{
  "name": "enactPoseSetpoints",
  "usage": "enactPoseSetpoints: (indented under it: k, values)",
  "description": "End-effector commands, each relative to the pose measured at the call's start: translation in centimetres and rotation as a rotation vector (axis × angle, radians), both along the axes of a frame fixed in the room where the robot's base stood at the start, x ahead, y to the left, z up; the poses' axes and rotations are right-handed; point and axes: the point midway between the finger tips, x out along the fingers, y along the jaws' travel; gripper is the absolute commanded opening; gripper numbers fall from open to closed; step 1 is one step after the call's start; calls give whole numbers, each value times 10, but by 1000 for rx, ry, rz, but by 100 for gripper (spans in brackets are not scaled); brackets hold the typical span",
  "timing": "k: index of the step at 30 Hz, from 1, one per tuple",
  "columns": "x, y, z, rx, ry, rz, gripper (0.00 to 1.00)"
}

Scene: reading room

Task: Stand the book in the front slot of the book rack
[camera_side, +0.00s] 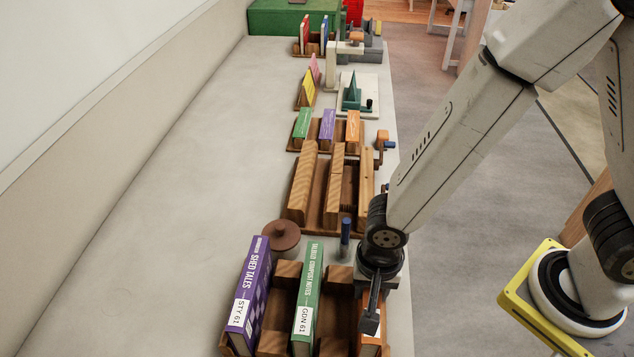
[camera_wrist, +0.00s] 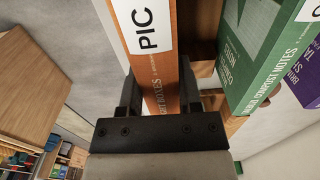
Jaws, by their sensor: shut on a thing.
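The orange book (camera_wrist: 156,72), with a white PIC label, is between the two fingers of my gripper (camera_wrist: 158,97) in the wrist view. My gripper is shut on it near its spine. In the side view my gripper (camera_side: 370,318) partly covers the orange book (camera_side: 372,347) at the right end of the wooden book rack (camera_side: 285,270). The book looks upright in line with the rack's rightmost slot. I cannot tell whether its lower edge touches the slot floor. A purple book (camera_side: 250,285) stands in the left slot and a green book (camera_side: 309,275) in the middle one.
A brown round lidded pot (camera_side: 281,236) and a blue peg-like object (camera_side: 345,231) stand just behind the rack. More wooden racks (camera_side: 331,185) line the table further back. The left side of the pale table (camera_side: 150,240) is clear.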

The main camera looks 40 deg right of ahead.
Motion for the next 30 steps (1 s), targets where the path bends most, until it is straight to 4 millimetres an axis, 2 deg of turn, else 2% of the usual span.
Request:
enactPoseSetpoints:
  k: [30]
  values:
    - [0, 0, -5, 1, -1, 0, 0]
